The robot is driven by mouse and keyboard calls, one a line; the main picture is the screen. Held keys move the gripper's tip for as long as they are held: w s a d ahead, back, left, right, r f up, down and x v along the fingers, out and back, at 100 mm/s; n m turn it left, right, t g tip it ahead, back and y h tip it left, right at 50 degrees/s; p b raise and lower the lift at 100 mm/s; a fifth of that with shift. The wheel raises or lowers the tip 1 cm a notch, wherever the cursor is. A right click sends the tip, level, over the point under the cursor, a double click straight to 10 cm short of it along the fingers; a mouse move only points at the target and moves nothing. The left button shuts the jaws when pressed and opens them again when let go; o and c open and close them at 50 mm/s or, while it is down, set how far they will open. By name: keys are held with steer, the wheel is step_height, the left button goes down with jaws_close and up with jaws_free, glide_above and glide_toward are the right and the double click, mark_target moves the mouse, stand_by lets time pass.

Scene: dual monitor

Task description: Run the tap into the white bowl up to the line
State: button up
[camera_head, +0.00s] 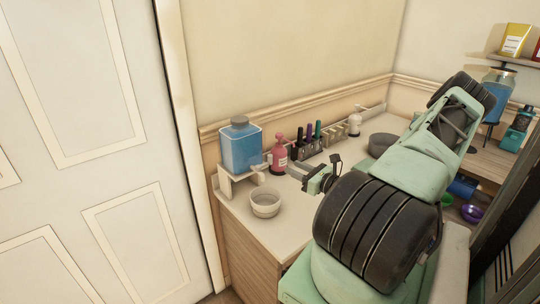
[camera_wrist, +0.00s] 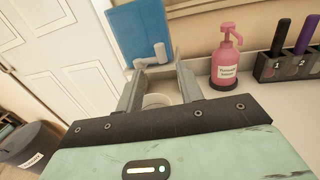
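A blue water tank (camera_head: 240,148) stands on a small white stand at the counter's left end. Its pale tap (camera_head: 259,167) sticks out at the tank's lower right; in the wrist view the tap (camera_wrist: 150,61) shows just beyond my fingertips. The white bowl (camera_head: 265,205) sits upright on the counter below and in front of the tap; part of it (camera_wrist: 157,100) shows between my fingers in the wrist view. The line and any water inside cannot be made out. My gripper (camera_wrist: 160,67) is open and empty, right of the tap and bowl in the head view (camera_head: 293,174).
A pink pump bottle (camera_head: 279,155) stands close behind my gripper, right of the tank. A rack of dark and coloured tubes (camera_head: 311,143), a white pump bottle (camera_head: 355,120) and a grey bowl (camera_head: 381,145) are farther right. Counter (camera_head: 240,213) is bare around the bowl.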

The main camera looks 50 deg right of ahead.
mark_target(270, 155)
steer(key=w, duration=0.4)
steer(key=w+p, duration=0.1)
steer(key=w, duration=0.3)
steer(key=w+p, duration=0.1)
steer(key=w, duration=0.2)
steer(key=shift+w+d, duration=0.4)
jaws_close()
